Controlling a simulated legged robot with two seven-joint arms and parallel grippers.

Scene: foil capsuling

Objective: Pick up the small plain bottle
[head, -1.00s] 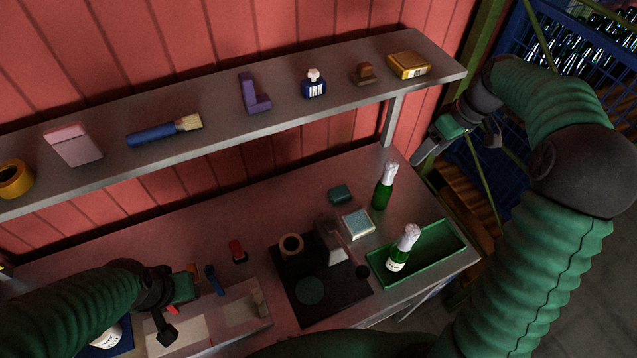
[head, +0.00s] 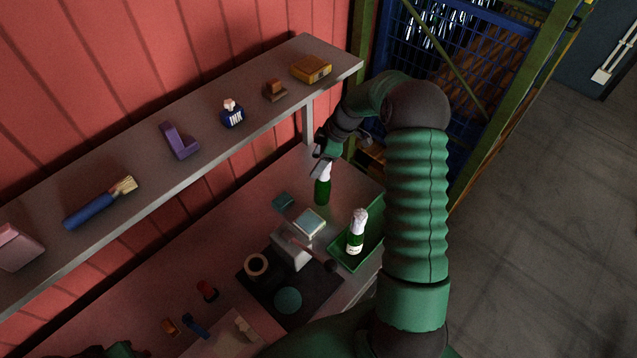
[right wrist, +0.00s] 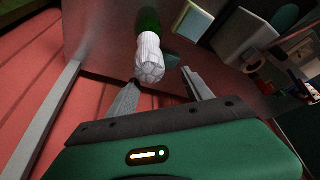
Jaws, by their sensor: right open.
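The small plain bottle (head: 322,190) is green with a white foil top and no visible label. It stands upright on the bench below the shelf's right end. My right gripper (head: 320,163) is at its top, partly hiding the foil. In the right wrist view the open fingers (right wrist: 161,90) point toward the bottle's white foil top (right wrist: 149,60), which appears between them. I cannot tell whether they touch it.
The green tray (head: 340,262) is right of the plain bottle. The grey shelf (head: 205,150) with several items runs above the bench. A blue crate rack (head: 470,50) stands behind.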

